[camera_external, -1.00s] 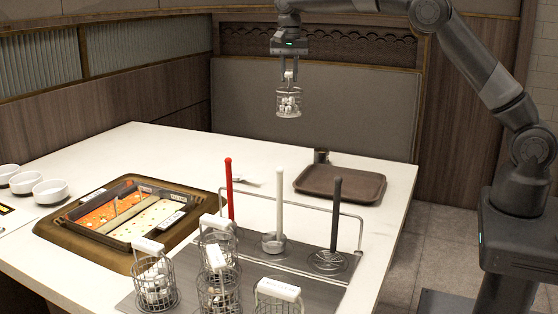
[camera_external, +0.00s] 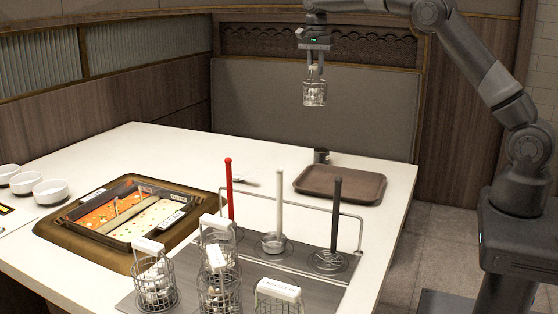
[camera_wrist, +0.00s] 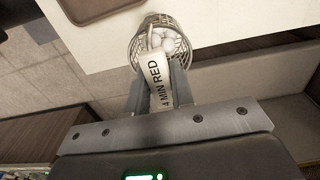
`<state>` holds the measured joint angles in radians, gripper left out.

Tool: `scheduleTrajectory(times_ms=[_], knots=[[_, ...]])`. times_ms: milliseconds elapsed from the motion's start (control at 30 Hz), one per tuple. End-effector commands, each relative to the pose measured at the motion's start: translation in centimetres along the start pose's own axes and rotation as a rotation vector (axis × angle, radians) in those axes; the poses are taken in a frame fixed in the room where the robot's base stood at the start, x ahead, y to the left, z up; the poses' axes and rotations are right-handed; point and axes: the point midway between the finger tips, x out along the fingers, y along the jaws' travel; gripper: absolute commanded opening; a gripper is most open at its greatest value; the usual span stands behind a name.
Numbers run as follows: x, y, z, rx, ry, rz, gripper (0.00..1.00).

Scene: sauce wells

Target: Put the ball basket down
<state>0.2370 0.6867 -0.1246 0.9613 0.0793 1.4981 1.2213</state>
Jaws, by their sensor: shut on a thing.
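My gripper (camera_external: 315,68) is shut on the handle of the ball basket (camera_external: 314,94), a small wire basket with pale balls in it. It hangs upright in the air at the back of the white table, above the brown tray (camera_external: 350,184) as seen in the external view. In the wrist view the basket (camera_wrist: 172,32) hangs past the jaws, its handle label reading "4 MIN RED", with pale balls inside. The brown tray shows at the wrist view's top edge (camera_wrist: 88,8). It looks empty, with a small dark cup (camera_external: 321,156) at its back edge.
Several wire baskets with white handles (camera_external: 218,287) stand on a grey mat at the front. Red, white and black upright handles (camera_external: 229,190) stand behind them by a metal rail. A divided hot pot (camera_external: 125,215) and white bowls (camera_external: 50,191) are at left.

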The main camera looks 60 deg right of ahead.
Motion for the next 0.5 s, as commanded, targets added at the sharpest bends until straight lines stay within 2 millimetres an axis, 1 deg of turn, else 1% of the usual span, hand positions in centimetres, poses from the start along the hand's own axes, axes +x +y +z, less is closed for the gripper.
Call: scheduleTrajectory(times_ms=[67, 367, 467, 500], knots=[[-0.1, 0.2, -0.7, 0.014, 0.001, -0.001, 0.00], [2.2, 0.2, -0.5, 0.011, 0.000, 0.000, 0.00], [3.1, 0.2, -0.5, 0.011, 0.000, 0.002, 0.00], [3.9, 0.2, -0.5, 0.011, 0.000, 0.002, 0.00]])
